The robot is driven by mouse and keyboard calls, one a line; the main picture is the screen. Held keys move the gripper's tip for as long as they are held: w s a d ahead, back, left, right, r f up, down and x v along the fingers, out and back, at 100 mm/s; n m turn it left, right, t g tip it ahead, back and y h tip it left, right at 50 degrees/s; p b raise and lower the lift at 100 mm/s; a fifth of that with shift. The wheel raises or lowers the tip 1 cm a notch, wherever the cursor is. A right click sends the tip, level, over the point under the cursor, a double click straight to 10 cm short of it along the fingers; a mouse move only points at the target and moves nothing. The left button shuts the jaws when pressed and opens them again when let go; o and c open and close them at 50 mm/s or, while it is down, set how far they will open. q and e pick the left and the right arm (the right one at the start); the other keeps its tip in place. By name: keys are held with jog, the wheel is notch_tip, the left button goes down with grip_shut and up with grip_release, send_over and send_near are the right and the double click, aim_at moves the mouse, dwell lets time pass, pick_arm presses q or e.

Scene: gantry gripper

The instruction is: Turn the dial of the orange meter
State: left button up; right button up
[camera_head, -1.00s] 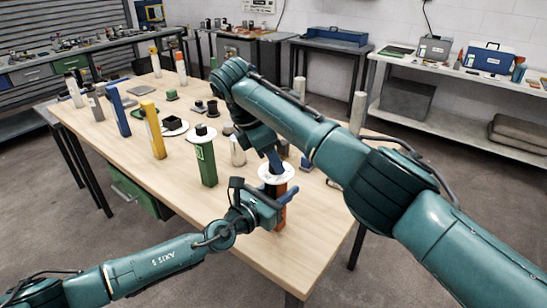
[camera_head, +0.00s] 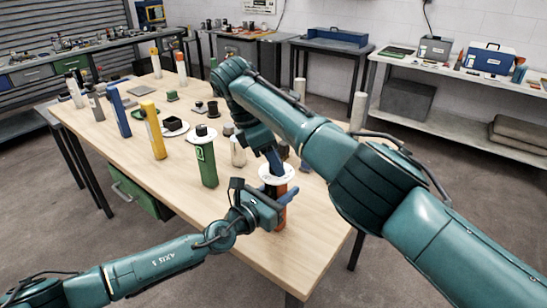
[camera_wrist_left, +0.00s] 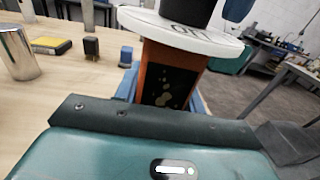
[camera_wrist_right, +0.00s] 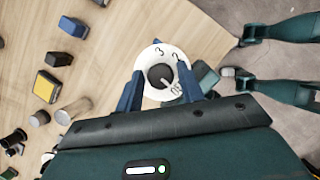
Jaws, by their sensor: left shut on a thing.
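The orange meter (camera_head: 281,218) stands upright near the table's front right corner. Its white dial plate (camera_head: 266,177) is on top, with a black knob (camera_wrist_right: 160,76) in the middle. The plate shows 3, 2 and other lettering in the right wrist view. My left gripper (camera_head: 279,201) is shut on the meter's orange body below the plate; the body also shows in the left wrist view (camera_wrist_left: 172,72). My right gripper (camera_head: 276,163) points down over the dial. In the right wrist view its blue fingers are open on either side of the knob, with gaps visible between.
A green meter (camera_head: 207,165), a yellow meter (camera_head: 153,130) and a blue meter (camera_head: 118,112) stand to the left on the wooden table (camera_head: 180,190). The table's front left stretch is clear.

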jog(key=shift+o, duration=1.1)
jog(key=n+t, duration=0.1)
jog(key=n, duration=0.3)
jog(key=shift+s+t+y, duration=0.1)
jog(key=shift+t+y, duration=0.3)
jog(key=n+t+y, duration=0.1)
jog(key=n, duration=0.3)
jog(key=shift+s+d+n, duration=0.1)
jog(key=shift+d+n, duration=0.05)
jog(key=shift+n, duration=0.15)
jog(key=n+y, duration=0.1)
jog(key=n, duration=0.2)
jog(key=shift+d+n+t, duration=0.15)
jog(key=shift+n+t, duration=0.15)
jog(key=shift+t, duration=0.1)
jog(key=n+y, duration=0.2)
jog(key=n, duration=0.2)
jog(key=v, duration=1.2)
jog(key=shift+s, duration=0.1)
